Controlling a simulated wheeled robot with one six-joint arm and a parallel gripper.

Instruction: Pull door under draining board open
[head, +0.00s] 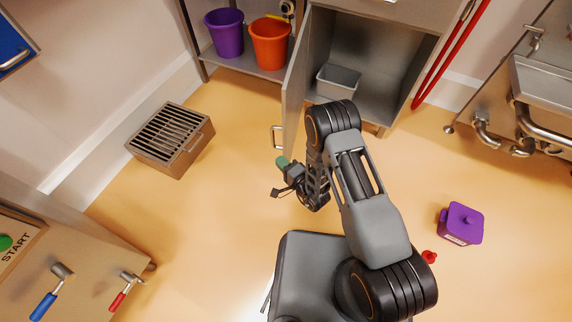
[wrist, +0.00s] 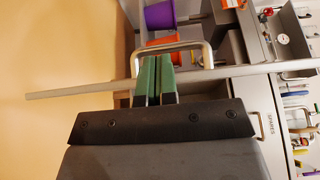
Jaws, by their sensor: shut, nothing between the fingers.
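The grey cabinet door (head: 296,95) stands swung out from the cabinet, showing a wide opening. Its pale metal bar handle (head: 277,138) is on the door's left face near the free edge. My gripper (head: 282,161) has green fingertips, held together and empty, just below the handle in the head view. In the wrist view the door (wrist: 70,91) is seen nearly edge-on. There the shut fingers (wrist: 155,60) overlap the loop of the handle (wrist: 180,45). I cannot tell whether they touch the handle or door.
A grey bin (head: 339,80) sits inside the open cabinet. A purple bucket (head: 224,32) and an orange bucket (head: 269,44) stand on a shelf left of the door. A slatted metal box (head: 170,140) is on the floor at left. A purple container (head: 461,223) lies on the floor at right.

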